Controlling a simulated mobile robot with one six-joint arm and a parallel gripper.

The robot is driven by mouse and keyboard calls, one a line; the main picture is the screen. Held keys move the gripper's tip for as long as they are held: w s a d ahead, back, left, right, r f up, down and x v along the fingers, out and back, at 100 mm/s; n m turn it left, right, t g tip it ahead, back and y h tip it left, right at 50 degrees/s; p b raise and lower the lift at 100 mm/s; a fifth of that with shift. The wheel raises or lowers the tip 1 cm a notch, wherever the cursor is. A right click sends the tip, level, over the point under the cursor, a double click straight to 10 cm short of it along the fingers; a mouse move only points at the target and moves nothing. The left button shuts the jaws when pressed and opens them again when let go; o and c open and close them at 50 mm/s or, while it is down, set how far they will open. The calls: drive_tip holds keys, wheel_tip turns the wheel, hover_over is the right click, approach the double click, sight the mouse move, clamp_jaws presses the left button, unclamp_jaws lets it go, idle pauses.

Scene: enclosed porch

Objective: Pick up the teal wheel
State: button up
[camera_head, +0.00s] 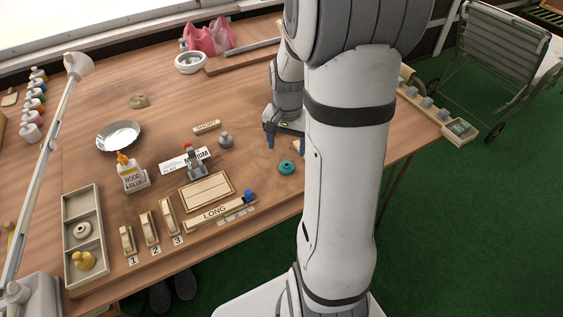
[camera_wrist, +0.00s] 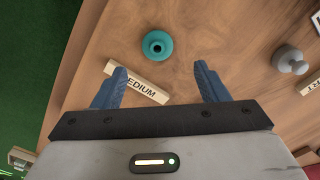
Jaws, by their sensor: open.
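The teal wheel (camera_head: 287,168) lies flat on the wooden table near its front edge, just left of my arm in the head view. In the wrist view the teal wheel (camera_wrist: 158,45) is a round piece with a dark centre hole, ahead of the fingertips and between their lines. My gripper (camera_head: 284,138) is above the table, behind the wheel in the head view. In the wrist view my gripper (camera_wrist: 161,78) has its two blue fingers wide apart with nothing held. The wheel is apart from both fingers.
A wooden block marked MEDIUM (camera_wrist: 138,85) lies close to the left finger, near the wheel. A grey knob-like piece (camera_wrist: 290,60) stands to the right; it also shows in the head view (camera_head: 226,140).

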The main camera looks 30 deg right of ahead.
sight(287, 161)
drive_tip(key=f, duration=0.6)
drive_tip(key=shift+s+a+f, duration=0.1)
drive_tip(key=shift+s+f, duration=0.15)
drive_tip(key=c, duration=1.1)
